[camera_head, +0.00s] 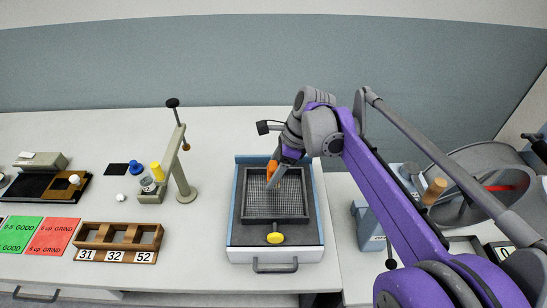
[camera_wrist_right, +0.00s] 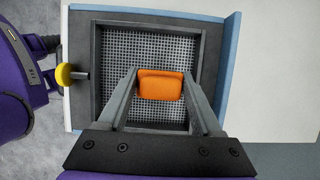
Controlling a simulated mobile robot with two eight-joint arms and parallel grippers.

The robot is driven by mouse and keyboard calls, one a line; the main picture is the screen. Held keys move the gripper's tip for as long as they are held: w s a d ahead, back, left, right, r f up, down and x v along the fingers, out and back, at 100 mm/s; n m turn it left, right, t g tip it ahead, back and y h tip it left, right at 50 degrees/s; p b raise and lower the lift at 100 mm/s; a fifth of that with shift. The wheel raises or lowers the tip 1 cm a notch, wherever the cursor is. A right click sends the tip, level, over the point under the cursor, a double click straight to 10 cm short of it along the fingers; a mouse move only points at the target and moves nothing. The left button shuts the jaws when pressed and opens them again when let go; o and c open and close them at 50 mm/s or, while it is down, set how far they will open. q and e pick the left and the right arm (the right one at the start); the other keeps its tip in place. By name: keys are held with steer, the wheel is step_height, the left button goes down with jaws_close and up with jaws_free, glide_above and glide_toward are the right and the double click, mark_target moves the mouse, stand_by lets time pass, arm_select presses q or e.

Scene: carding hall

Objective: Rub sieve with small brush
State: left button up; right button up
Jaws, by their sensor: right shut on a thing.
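The sieve (camera_head: 249,214) is a dark square frame with a metal mesh floor, lying in a blue-and-white tray (camera_head: 236,238). The sieve also shows in the wrist view (camera_wrist_right: 120,60), with its mesh below the gripper. My right gripper (camera_head: 276,178) reaches down over the far middle part of the mesh. It is shut on the small orange brush (camera_wrist_right: 161,85), whose orange also shows in the head view (camera_head: 271,170). The brush's underside is hidden, so I cannot tell whether it touches the mesh. My left gripper is not in view.
A yellow knob (camera_head: 275,238) stands at the sieve's near side, above the tray's handle (camera_head: 275,267). A beige stand (camera_head: 182,175) with a lever is to the left. A wooden three-slot rack (camera_head: 120,237) lies farther left. A blue container (camera_head: 368,228) is to the right.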

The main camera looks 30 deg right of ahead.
mark_target(272, 165)
steer(key=r, duration=0.1)
steer(key=r+p, duration=0.1)
steer(key=shift+d+r, duration=0.2)
steer(key=shift+r, duration=0.2)
steer(key=shift+a+r+p, duration=0.1)
steer(key=shift+r+p, duration=0.45)
steer(key=shift+r, duration=0.15)
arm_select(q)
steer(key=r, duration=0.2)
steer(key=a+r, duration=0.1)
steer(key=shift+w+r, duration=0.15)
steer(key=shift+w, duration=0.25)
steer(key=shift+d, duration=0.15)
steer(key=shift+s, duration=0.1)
arm_select(e)
steer(key=shift+s+f, duration=0.1)
steer(key=shift+f, duration=0.05)
